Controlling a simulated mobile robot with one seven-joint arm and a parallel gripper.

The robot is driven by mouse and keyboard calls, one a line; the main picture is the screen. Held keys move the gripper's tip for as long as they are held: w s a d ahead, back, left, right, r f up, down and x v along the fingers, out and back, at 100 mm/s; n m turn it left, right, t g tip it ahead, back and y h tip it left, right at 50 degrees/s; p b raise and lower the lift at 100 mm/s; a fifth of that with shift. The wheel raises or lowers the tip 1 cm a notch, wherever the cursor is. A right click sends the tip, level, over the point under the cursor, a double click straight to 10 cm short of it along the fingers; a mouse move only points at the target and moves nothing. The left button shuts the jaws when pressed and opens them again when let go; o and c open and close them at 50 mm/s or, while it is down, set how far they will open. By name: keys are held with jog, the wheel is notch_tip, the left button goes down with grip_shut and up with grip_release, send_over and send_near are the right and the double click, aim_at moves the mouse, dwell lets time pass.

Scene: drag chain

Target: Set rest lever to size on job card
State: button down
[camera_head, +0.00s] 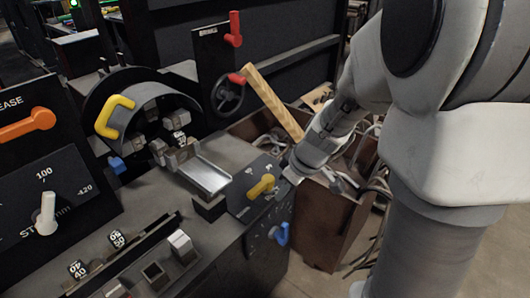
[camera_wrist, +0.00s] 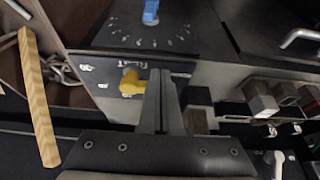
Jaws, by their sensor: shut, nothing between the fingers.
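A yellow lever (camera_head: 262,186) sits on the dark sloped panel (camera_head: 240,205) at the front right of the machine. It also shows in the wrist view (camera_wrist: 131,83), with small white marks around it that I cannot read for certain. My gripper (camera_wrist: 160,75) is shut and empty, its fingers just right of the yellow lever in the wrist view; I cannot tell whether they touch. In the head view my wrist is right of the lever and hides part of the panel. A blue lever (camera_head: 280,234) with a dial scale is on the front face below. I cannot pick out a job card.
A metal chute (camera_head: 203,175) and numbered black blocks (camera_head: 115,238) lie left of the panel. A wooden bar (camera_head: 273,102) leans over a brown crate (camera_head: 330,215) of cables. An orange lever (camera_head: 28,124) and white knob (camera_head: 46,214) are far left.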

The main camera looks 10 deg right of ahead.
aim_at(261, 190)
jog(key=shift+w+a+f, duration=0.85)
jog(key=shift+w+f, duration=0.1)
jog(key=shift+w, duration=0.2)
jog(key=shift+w+a+f, duration=0.8)
jog(key=shift+w+f, duration=0.15)
jog(key=shift+w, duration=0.15)
